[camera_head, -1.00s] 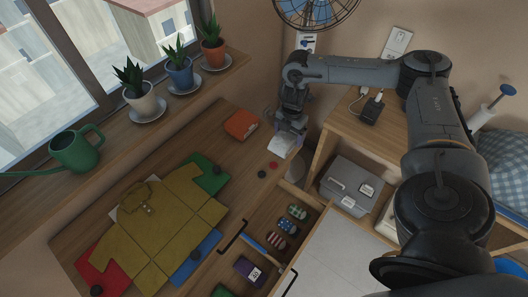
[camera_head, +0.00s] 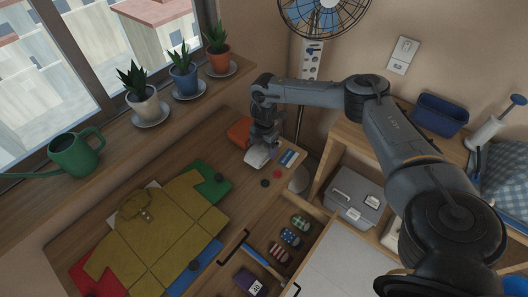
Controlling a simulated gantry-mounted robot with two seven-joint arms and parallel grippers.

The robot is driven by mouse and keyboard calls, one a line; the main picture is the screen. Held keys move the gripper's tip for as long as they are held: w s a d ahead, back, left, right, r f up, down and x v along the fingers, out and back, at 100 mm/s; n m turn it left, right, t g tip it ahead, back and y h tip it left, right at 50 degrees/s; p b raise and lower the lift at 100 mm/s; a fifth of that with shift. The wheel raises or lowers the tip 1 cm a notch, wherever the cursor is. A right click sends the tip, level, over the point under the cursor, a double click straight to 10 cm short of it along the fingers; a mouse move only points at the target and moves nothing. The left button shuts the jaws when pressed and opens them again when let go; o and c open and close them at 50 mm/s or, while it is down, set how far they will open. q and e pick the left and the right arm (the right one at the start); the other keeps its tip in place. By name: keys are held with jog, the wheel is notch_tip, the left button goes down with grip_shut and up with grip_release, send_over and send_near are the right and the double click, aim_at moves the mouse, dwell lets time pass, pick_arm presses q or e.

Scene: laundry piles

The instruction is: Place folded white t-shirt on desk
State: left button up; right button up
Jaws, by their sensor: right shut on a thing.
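A small folded white t-shirt (camera_head: 257,158) is in my right gripper (camera_head: 262,147), above the far right part of the wooden desk (camera_head: 222,150). My right gripper points down and is shut on it; the fingers are partly hidden by the wrist. I cannot tell whether the shirt touches the desk. My left gripper is not in view.
An olive shirt (camera_head: 160,235) lies spread over coloured boards on the desk. An orange folded item (camera_head: 239,131) is just left of my right gripper, with a blue-and-white card (camera_head: 288,158) to its right. Dark and red discs (camera_head: 277,174) lie in front. An open drawer holds rolled socks (camera_head: 290,236).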

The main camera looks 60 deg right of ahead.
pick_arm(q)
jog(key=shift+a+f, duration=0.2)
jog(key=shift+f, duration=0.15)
pick_arm(e)
jog(key=shift+f, duration=1.25)
jog(key=shift+f, duration=0.1)
jog(key=o, duration=0.9)
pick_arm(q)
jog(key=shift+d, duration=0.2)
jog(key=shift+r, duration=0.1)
pick_arm(e)
jog(key=shift+r, duration=0.35)
pick_arm(q)
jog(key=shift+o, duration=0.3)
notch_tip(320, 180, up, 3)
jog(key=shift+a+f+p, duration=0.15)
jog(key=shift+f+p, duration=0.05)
jog(key=shift+p, duration=1)
pick_arm(e)
notch_tip(320, 180, up, 10)
jog(key=shift+r, duration=0.25)
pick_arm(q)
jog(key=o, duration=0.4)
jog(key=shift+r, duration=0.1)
pick_arm(e)
jog(key=shift+r, duration=0.45)
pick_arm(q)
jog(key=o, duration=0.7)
